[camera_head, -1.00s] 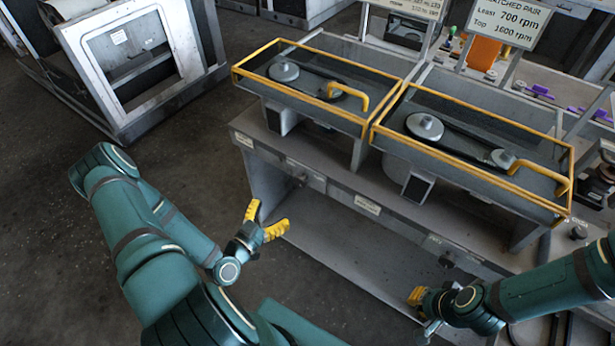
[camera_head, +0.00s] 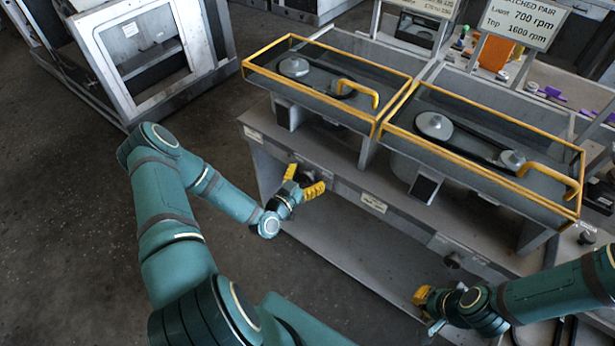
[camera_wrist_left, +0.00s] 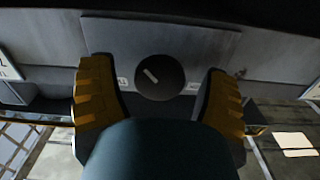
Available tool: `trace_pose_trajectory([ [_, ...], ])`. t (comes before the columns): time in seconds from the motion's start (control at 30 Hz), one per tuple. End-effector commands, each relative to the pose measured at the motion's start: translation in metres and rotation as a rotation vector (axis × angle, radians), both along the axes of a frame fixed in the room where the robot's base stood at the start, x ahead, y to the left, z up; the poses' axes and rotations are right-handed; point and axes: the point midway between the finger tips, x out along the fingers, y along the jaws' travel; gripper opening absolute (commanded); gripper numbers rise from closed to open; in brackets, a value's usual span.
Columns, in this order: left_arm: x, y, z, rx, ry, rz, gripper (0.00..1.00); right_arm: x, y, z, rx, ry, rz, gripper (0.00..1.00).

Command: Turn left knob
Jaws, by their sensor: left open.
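The left knob (camera_wrist_left: 160,77) is a dark round dial with a pale pointer mark, on a grey panel in the left wrist view. The mark slants from upper left toward the middle. My left gripper (camera_wrist_left: 160,100) is open, with one yellow finger on each side of the knob and a visible gap to it on both sides. In the head view my left gripper (camera_head: 304,182) is at the bench's front face, and it mostly hides the knob. Another dark knob (camera_head: 453,261) is further right on the front. My right gripper (camera_head: 428,302) is low at the right; its fingers are unclear.
Two yellow-framed guards (camera_head: 325,80) (camera_head: 485,145) with handles cover pulleys and belts on the bench top. The bench's lower shelf (camera_head: 345,260) looks clear. A sign (camera_head: 523,22) stands behind. Open floor (camera_head: 70,230) lies at the left.

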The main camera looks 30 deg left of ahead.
Motion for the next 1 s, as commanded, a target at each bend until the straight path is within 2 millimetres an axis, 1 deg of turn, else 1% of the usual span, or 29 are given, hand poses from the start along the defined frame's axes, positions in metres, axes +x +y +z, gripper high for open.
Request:
trace_pose_trajectory([
  [0.2,0.0003,-0.0003,0.0,0.0,0.0,0.0,0.76,-0.0001,0.0,0.0,0.0,0.0,0.0,0.0],
  [0.23,0.0003,-0.0003,-0.0001,0.0,0.0,-0.001,0.73,-0.0001,0.0,0.0,0.0,0.0,0.0,0.0],
  [0.27,0.0003,-0.0003,-0.0001,0.0,0.0,-0.001,0.63,-0.0001,0.0,0.0,0.0,0.0,0.0,0.0],
  [0.3,0.0002,-0.0003,-0.0001,0.0,0.0,-0.001,0.49,-0.0001,0.0,0.0,0.0,0.0,0.0,0.0],
  [0.37,0.0002,-0.0003,-0.0001,0.0,0.0,-0.001,0.28,-0.0001,0.0,0.0,0.0,0.0,0.0,0.0],
  [0.4,0.0002,-0.0003,-0.0001,0.0,0.0,-0.001,0.14,-0.0001,0.0,0.0,0.0,0.0,0.0,0.0],
  [0.43,0.0002,-0.0003,-0.0001,0.0,0.0,0.0,0.08,-0.0001,0.0,0.0,0.0,0.0,0.0,0.0],
  [0.77,0.0002,-0.0001,-0.0003,-0.015,0.001,0.0,0.08,-0.0003,0.0001,-0.0014,0.0,0.001,0.0,0.0],
  [1.0,0.0,-0.0002,-0.0017,-0.113,0.01,-0.001,0.08,-0.0026,0.0005,-0.0094,0.002,0.006,0.004,0.0],
])
